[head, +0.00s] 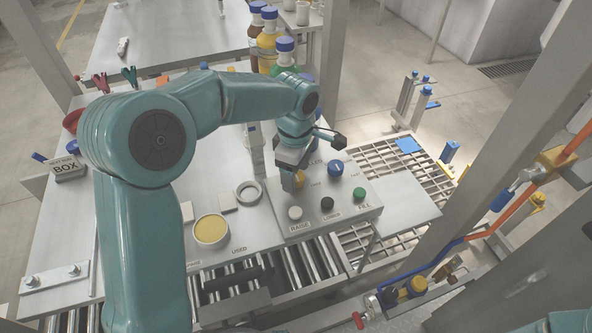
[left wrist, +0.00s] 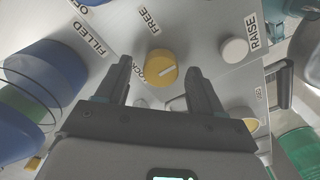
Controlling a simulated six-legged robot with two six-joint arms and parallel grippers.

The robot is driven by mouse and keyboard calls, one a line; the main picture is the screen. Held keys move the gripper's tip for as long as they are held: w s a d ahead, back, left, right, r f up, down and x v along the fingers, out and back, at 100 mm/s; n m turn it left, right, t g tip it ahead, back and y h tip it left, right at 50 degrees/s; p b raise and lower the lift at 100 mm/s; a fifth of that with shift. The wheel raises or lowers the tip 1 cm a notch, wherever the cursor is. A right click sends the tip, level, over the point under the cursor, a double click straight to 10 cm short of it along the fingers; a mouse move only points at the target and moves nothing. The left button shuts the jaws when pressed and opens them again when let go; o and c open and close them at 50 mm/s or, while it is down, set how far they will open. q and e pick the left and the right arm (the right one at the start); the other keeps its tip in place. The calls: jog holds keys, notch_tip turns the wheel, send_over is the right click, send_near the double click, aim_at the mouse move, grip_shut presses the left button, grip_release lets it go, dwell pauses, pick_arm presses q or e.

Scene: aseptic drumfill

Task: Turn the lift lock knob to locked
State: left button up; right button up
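The yellow lift lock knob (left wrist: 162,68) sits on the grey control panel (head: 285,222). Its white mark runs toward the right and slightly up in the left wrist view. The word FREE stands above it there, and a partly hidden word, seemingly LOCKED, is at its left. In the head view the knob (head: 299,179) is mostly hidden behind my left gripper (head: 292,183). In the left wrist view my left gripper (left wrist: 158,68) is open, with one finger on each side of the knob and visible gaps to it. My right gripper is in neither view.
The panel also carries a blue knob (head: 336,170), a white RAISE button (head: 295,212), a black button (head: 327,203) and a green button (head: 359,194). A yellow-filled dish (head: 211,230) stands left of the panel. Bottles with blue caps (head: 268,42) stand behind.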

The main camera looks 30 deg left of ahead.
pick_arm(q)
jog(key=shift+d, duration=0.1)
jog(key=shift+r, duration=0.25)
notch_tip(320, 180, up, 16)
jog(key=p, duration=0.2)
jog(key=shift+s+f, duration=0.1)
jog(key=shift+f, duration=0.05)
dwell(0.4)
